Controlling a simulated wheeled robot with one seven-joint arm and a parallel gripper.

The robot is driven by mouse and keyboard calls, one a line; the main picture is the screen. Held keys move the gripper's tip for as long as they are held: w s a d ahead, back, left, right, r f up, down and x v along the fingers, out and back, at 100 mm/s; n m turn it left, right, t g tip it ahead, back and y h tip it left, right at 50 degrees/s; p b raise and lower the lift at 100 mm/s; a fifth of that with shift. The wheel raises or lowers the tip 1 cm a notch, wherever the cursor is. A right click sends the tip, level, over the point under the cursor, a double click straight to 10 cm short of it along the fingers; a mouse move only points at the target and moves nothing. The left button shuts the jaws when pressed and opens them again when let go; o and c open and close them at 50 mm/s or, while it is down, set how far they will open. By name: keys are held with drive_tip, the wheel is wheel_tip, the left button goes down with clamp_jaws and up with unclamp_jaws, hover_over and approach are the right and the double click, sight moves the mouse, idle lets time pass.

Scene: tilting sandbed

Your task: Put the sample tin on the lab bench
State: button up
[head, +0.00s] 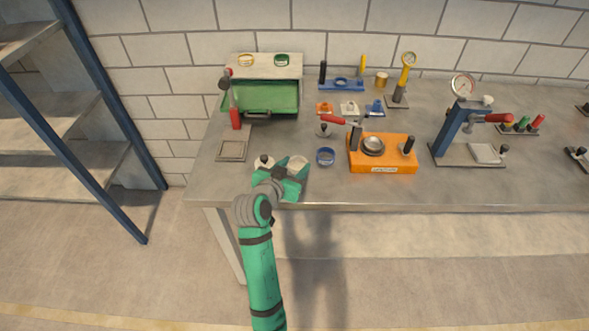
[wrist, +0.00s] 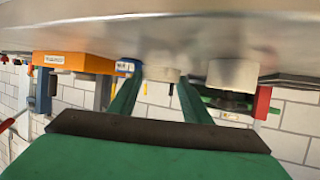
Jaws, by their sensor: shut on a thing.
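The sample tin appears to be the pale round tin (head: 297,162) at the front edge of the grey lab bench (head: 215,182). My gripper (head: 288,171) reaches over that edge and is shut on it. In the wrist view, which shows the bench upside down, the tin (wrist: 162,74) sits between the two green fingers (wrist: 158,92). It is upright and at or very close to the bench top; I cannot tell whether it touches. The fingers hide part of its sides.
Further right are an orange device (head: 383,167) and a blue press (head: 452,132). A square frame plate (head: 233,149) lies left. A green tray (head: 268,98) is behind.

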drive_tip(key=shift+f, duration=0.7)
drive_tip(key=o, duration=1.1)
drive_tip(key=shift+f, duration=0.15)
drive_tip(key=shift+o, duration=0.2)
drive_tip(key=shift+s+a+r, duration=0.15)
drive_tip(key=shift+s+r, duration=0.05)
drive_tip(key=shift+r, duration=0.05)
drive_tip(key=v, duration=1.1)
drive_tip(key=shift+s, duration=0.2)
